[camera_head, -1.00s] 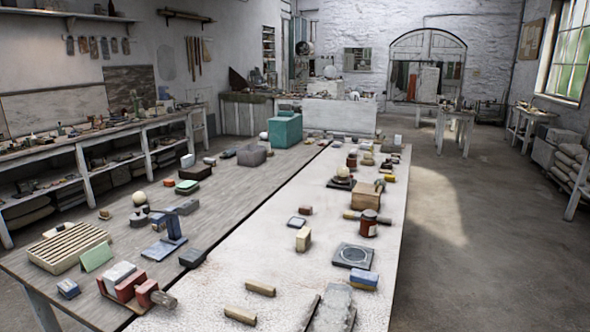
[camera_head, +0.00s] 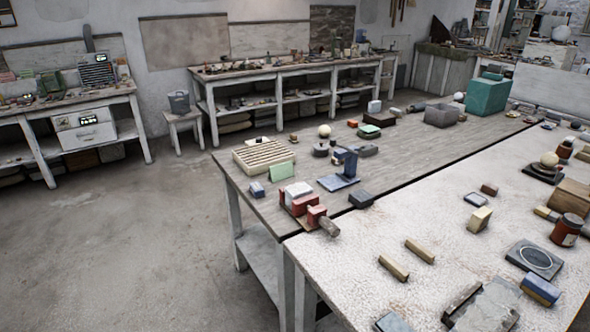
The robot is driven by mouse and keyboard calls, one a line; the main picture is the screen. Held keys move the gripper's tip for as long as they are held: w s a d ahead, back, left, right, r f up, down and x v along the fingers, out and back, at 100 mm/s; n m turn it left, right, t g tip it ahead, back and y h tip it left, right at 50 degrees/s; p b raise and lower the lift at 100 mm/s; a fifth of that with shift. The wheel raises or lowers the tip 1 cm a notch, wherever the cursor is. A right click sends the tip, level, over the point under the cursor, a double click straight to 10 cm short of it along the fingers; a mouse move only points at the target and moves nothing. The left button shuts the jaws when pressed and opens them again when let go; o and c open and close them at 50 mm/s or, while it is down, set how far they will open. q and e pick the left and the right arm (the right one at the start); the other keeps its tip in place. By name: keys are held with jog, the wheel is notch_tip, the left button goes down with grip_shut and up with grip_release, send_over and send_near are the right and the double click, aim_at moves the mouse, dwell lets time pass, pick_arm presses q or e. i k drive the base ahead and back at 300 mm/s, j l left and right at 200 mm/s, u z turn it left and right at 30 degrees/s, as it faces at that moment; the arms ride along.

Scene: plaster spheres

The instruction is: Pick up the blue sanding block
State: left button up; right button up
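Several blue blocks are in view, and I cannot tell for sure which is the sanding block. A blue block with a tan lower layer (camera_head: 541,288) lies on the pale tabletop at the lower right, beside a grey plate with a ring mark (camera_head: 535,258). A smaller blue block (camera_head: 257,190) sits near the left corner of the grey wooden tabletop, in front of a slatted cream rack (camera_head: 264,156). A dark blue-grey block (camera_head: 361,199) lies near the seam between the two tabletops. Neither of my grippers is in view.
A red vise-like tool (camera_head: 303,203) stands at the near table edge. Two tan sticks (camera_head: 394,268) and a red-brown jar (camera_head: 566,231) are on the pale tabletop (camera_head: 350,245). The floor to the left (camera_head: 130,250) is open. A small stool (camera_head: 183,122) stands near the wall.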

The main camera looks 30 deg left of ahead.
aim_at(257, 191)
jog(key=u, duration=1.25)
